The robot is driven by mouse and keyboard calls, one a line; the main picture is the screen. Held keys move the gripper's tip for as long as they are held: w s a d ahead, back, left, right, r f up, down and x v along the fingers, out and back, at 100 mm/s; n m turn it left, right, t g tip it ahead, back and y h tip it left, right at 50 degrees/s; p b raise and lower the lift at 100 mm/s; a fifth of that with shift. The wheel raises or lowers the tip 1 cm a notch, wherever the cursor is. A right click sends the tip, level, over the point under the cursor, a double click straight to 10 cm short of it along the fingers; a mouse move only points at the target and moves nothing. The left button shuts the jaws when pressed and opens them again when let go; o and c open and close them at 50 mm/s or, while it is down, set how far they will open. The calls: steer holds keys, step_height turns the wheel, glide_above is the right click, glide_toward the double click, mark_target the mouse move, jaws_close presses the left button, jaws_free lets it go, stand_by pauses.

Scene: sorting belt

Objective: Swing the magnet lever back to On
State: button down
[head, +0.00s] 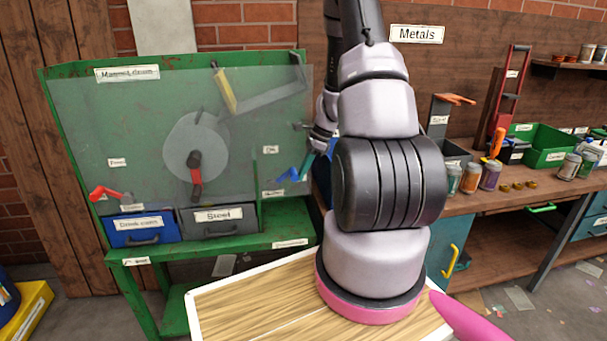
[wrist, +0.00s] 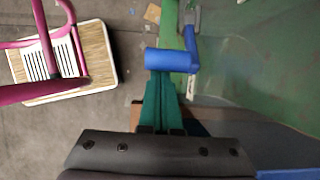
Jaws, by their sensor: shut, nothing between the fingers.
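The blue lever (head: 290,175) sits at the right side of the green magnet drum cabinet, beside small labels too small to read surely. In the wrist view its blue handle (wrist: 172,61) lies crosswise just at my fingertips, with its arm rising along the cabinet edge. My gripper (head: 305,168) has teal fingers, which are shut and empty. In the wrist view the fingertips (wrist: 161,76) meet the handle's near edge; whether they touch it I cannot tell. The handle is outside the fingers, not between them. My arm hides part of the cabinet's right edge.
The clear panel (head: 120,130) covers the drum (head: 196,147). A red lever (head: 110,194) is at the cabinet's left. A blue drawer (head: 144,228) and grey Steel drawer (head: 220,217) sit below. The workbench (head: 520,195) at right holds jars and bins.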

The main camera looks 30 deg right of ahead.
mark_target(293, 172)
steer(key=shift+w+a+r, duration=0.2)
steer(key=shift+a+r, duration=0.55)
steer(key=shift+r, duration=0.05)
steer(key=shift+w+a+r, duration=0.2)
steer(key=shift+a+r, duration=0.55)
steer(key=shift+d, duration=0.1)
steer(key=shift+s+d+f, duration=0.1)
steer(key=shift+d, duration=0.3)
step_height(293, 172, up, 9)
steer(key=d, duration=0.1)
steer(key=shift+s+d+r, duration=0.15)
steer(key=shift+s+r, duration=0.05)
